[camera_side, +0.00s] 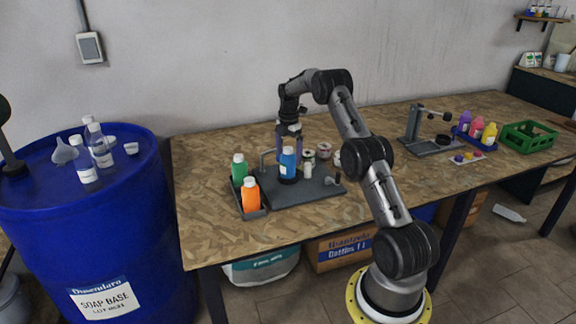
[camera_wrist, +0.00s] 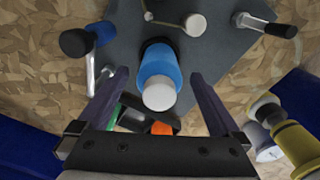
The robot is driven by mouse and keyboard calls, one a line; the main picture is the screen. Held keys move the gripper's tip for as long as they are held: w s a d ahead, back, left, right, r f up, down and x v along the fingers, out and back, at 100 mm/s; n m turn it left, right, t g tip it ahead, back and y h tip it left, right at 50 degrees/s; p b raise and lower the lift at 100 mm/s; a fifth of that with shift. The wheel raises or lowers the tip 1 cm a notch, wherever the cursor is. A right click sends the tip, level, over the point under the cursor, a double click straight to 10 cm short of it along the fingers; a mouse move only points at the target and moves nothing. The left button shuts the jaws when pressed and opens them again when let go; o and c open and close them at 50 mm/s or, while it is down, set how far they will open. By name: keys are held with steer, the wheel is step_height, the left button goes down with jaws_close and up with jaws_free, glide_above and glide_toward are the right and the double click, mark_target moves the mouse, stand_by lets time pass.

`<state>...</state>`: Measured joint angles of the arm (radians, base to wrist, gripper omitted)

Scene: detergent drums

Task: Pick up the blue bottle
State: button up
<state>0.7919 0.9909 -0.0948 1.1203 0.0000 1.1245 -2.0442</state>
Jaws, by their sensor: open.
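The blue bottle (camera_side: 288,164) has a white cap and stands upright on a dark grey plate (camera_side: 310,189) on the wooden table. In the wrist view the blue bottle (camera_wrist: 158,72) lies ahead between my two fingers, its white cap toward the camera and a dark ring around its far end. My gripper (camera_side: 288,135) is just above and behind the bottle in the side view. In the wrist view my gripper (camera_wrist: 157,82) is open, with a gap on each side of the bottle. I cannot tell how deep the fingertips reach along it.
A green bottle (camera_side: 239,169) and an orange bottle (camera_side: 250,195) stand in a dark tray left of the plate. Small jars (camera_side: 309,157) and metal fixtures are close behind and right. Farther right are a stand (camera_side: 425,140), more bottles and a green crate (camera_side: 528,136). The table's middle is clear.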

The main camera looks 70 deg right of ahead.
mark_target(288, 162)
steer(key=shift+w+a+f, duration=0.1)
steer(key=shift+a+f, duration=0.05)
steer(key=shift+f, duration=1.65)
steer(key=shift+r, duration=0.1)
jaws_close()
